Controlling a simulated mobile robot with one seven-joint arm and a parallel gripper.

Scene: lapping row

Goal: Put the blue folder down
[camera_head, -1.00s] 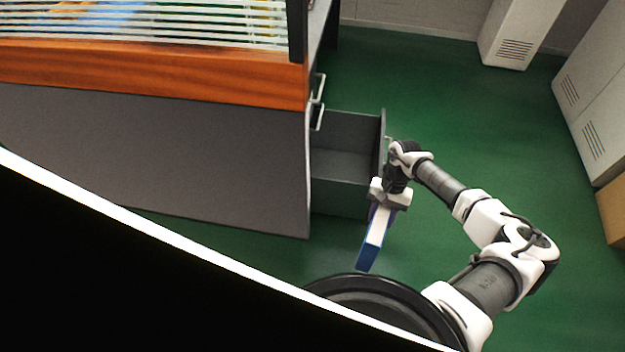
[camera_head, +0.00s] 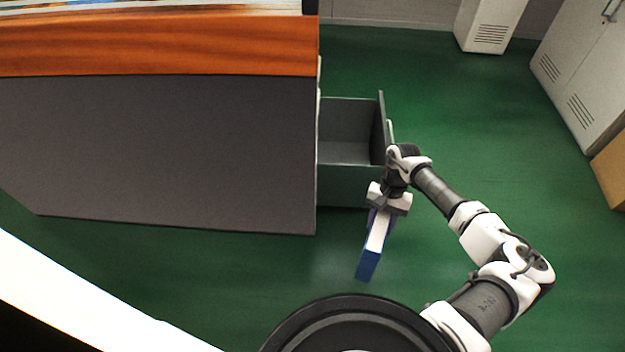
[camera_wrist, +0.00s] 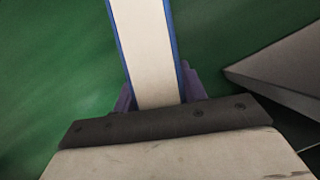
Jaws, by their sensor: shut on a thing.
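The blue folder (camera_head: 369,262) hangs from my gripper (camera_head: 379,212) in the head view, above the green floor and in front of the open drawer. Its blue cover and pale page edge show. In the wrist view the folder (camera_wrist: 148,50) runs up and away between my gripper's purple fingers (camera_wrist: 160,92), which are shut on it. The folder's held end is hidden by the gripper.
An open, empty-looking grey drawer (camera_head: 347,182) sticks out of the grey desk (camera_head: 170,150) with a wooden top edge (camera_head: 170,45). Pale cabinets (camera_head: 580,75) stand at the right. The green floor (camera_head: 440,110) between is clear.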

